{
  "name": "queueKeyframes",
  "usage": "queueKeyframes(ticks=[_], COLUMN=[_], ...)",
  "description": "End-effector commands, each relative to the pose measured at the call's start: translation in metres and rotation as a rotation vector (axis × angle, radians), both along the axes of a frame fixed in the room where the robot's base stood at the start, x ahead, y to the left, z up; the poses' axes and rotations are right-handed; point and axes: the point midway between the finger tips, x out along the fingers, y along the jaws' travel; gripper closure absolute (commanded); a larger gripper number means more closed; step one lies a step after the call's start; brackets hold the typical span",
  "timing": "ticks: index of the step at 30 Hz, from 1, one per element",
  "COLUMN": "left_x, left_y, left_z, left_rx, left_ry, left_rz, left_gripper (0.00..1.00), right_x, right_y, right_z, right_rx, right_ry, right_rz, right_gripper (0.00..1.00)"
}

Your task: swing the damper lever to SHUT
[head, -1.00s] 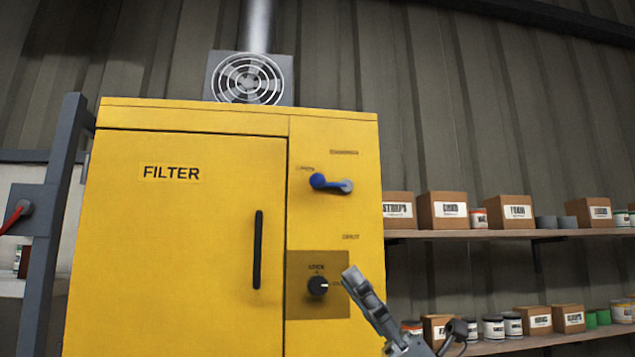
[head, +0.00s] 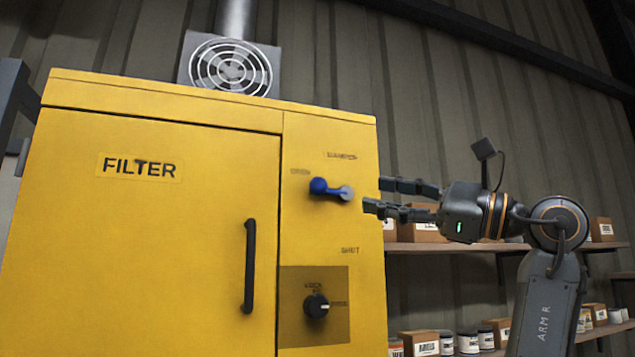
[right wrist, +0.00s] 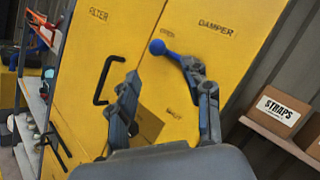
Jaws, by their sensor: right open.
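The damper lever (head: 330,189) is on the right panel of the yellow filter cabinet (head: 150,240). Its blue knob points left toward the OPEN label, and its grey pivot is at the right. The SHUT label (head: 350,250) is below it. The lever also shows in the right wrist view (right wrist: 172,52), with the DAMPER label above. My right gripper (head: 375,196) is open and empty, just right of the lever at about its height, fingers pointing left. In the right wrist view its fingers (right wrist: 165,95) are spread, and one overlaps the lever's pivot end; contact cannot be told. My left gripper is not in view.
A lock knob (head: 316,306) sits on a dark plate below the lever. A black door handle (head: 249,266) stands out from the cabinet door. Shelves (head: 420,247) with boxes and cans are at the right. A STRAPS box (right wrist: 278,111) shows in the right wrist view.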

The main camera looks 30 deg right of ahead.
Motion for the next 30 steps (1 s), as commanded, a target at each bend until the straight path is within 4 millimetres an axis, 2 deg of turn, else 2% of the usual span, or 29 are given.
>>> queueKeyframes(ticks=[1,3,6,8,12,15,17,20,28,29,30], left_x=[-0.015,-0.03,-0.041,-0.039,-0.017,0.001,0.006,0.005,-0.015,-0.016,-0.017], left_y=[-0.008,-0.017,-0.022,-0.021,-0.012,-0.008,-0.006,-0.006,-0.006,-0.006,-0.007], left_z=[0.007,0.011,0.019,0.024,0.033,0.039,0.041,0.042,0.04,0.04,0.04], left_rx=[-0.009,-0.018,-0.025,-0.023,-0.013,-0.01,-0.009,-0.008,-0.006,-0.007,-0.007], left_ry=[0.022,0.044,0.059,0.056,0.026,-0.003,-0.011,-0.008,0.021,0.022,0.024], left_rz=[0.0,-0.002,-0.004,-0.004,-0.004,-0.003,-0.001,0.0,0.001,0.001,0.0], left_gripper=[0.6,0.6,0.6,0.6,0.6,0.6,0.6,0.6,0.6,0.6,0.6], right_x=[0.011,0.024,0.043,0.053,0.073,0.083,0.087,0.091,0.092,0.092,0.092], right_y=[0.008,0.016,0.027,0.032,0.043,0.048,0.05,0.053,0.053,0.053,0.053], right_z=[0.007,0.011,0.018,0.021,0.027,0.03,0.031,0.032,0.031,0.031,0.031], right_rx=[0.0,-0.001,-0.001,-0.001,0.0,0.0,0.0,-0.001,-0.001,-0.002,-0.002], right_ry=[0.004,0.005,0.005,0.004,0.005,0.003,0.002,0.002,0.002,0.002,0.002], right_rz=[0.009,0.01,0.01,0.009,0.008,0.006,0.006,0.005,0.004,0.004,0.004], right_gripper=[0.51,0.51,0.51,0.51,0.51,0.51,0.51,0.51,0.51,0.53,0.61])
